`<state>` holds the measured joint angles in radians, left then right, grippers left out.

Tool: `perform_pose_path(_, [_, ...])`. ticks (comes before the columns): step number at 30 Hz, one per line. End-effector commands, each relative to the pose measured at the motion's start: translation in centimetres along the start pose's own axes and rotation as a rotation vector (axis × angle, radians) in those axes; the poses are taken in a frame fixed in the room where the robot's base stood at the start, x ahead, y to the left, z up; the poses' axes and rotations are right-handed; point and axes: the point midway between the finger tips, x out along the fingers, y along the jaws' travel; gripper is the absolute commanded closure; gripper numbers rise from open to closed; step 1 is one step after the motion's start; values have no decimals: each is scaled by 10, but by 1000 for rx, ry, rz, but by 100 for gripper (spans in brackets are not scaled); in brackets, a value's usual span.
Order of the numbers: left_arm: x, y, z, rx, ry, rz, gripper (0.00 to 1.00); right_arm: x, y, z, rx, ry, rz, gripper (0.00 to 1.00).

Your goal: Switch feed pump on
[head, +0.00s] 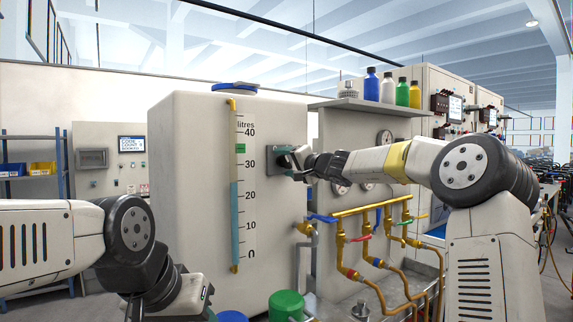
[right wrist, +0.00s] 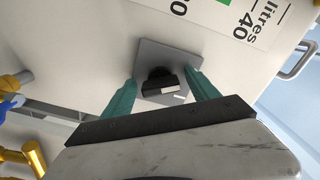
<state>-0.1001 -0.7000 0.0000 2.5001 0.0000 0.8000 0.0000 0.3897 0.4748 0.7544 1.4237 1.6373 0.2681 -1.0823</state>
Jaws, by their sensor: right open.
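The switch is a black rotary knob (right wrist: 158,84) with a pale mark, on a square grey plate (right wrist: 185,62) on the front of the white tank. In the head view the plate (head: 300,136) is to the right of the litre scale, and the knob is largely hidden by my right gripper (head: 284,160). In the right wrist view my right gripper (right wrist: 160,94) is open, with one teal finger on each side of the knob. A gap shows between each finger and the knob; contact is not visible.
The tank (head: 185,200) carries a sight tube (head: 234,215) with blue liquid to about 24. Brass pipes with coloured valve handles (head: 375,212) run below my right arm. A shelf (head: 365,106) with bottles is above it. A green lid (head: 287,304) is below.

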Motion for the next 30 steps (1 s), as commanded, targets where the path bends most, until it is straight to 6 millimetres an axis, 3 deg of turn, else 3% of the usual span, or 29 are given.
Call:
perform_pose_path(4, [0,0,0,0,0,0,64,0,0,0,0,0,0,31])
perform_pose_path(5, [0,0,0,0,0,0,64,0,0,0,0,0,0,35])
perform_pose_path(14, [0,0,0,0,0,0,64,0,0,0,0,0,0,93])
perform_pose_path(23, [0,0,0,0,0,0,64,0,0,0,39,0,1,93])
perform_pose_path(30, [0,0,0,0,0,0,64,0,-1,1,177,-1,1,93])
